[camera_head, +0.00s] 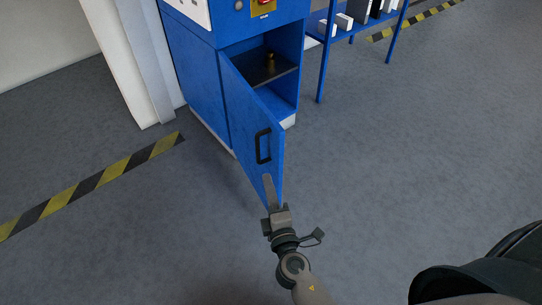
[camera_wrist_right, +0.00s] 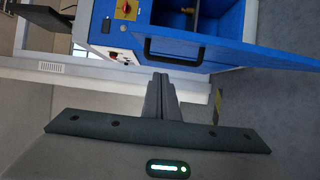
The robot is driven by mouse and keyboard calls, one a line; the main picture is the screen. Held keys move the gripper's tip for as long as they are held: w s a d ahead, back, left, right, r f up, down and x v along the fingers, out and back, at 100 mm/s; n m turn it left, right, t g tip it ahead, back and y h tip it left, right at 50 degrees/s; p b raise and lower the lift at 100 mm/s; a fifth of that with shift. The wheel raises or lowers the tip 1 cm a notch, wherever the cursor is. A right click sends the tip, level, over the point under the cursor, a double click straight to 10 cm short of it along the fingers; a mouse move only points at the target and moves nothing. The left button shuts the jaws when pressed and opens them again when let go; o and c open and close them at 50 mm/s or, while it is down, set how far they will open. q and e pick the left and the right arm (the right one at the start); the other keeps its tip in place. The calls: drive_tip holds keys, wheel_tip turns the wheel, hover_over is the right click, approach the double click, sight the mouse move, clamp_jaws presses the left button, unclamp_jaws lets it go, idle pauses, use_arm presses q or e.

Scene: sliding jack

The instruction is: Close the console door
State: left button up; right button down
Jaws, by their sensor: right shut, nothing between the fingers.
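The blue console (camera_head: 197,88) stands upper left of centre in the head view, with its door (camera_head: 237,120) swung open towards me. The door has a black handle (camera_head: 263,146) near its free edge. Inside are a dark shelf and a small brass-coloured object (camera_head: 270,61). My right gripper (camera_head: 267,178) is shut and empty, its fingers in front of the lower free corner of the door, below the handle. Whether they touch the door I cannot tell. In the right wrist view the shut fingers (camera_wrist_right: 160,88) point towards the handle (camera_wrist_right: 174,52) and door (camera_wrist_right: 240,50). My left gripper is not in view.
A blue rack (camera_head: 325,50) with white and dark items stands right of the console. A pale pillar (camera_head: 125,60) is close on its left. Yellow-black floor tape (camera_head: 90,188) runs at left.

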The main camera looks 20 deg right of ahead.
sight(274, 153)
drive_tip(key=w, duration=0.3)
drive_tip(key=w+p, duration=0.1)
drive_tip(key=w, duration=0.2)
drive_tip(key=w+d+p, duration=0.1)
drive_tip(key=w, duration=0.3)
drive_tip(key=shift+r, duration=0.1)
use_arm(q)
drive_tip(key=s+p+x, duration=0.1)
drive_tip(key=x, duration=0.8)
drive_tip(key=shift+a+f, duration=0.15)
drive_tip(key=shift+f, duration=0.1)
use_arm(e)
drive_tip(key=shift+w+d, duration=0.15)
drive_tip(key=shift+d, duration=0.85)
drive_tip(key=shift+w+d, duration=0.15)
drive_tip(key=shift+d, duration=0.8)
drive_tip(key=shift+d, duration=0.15)
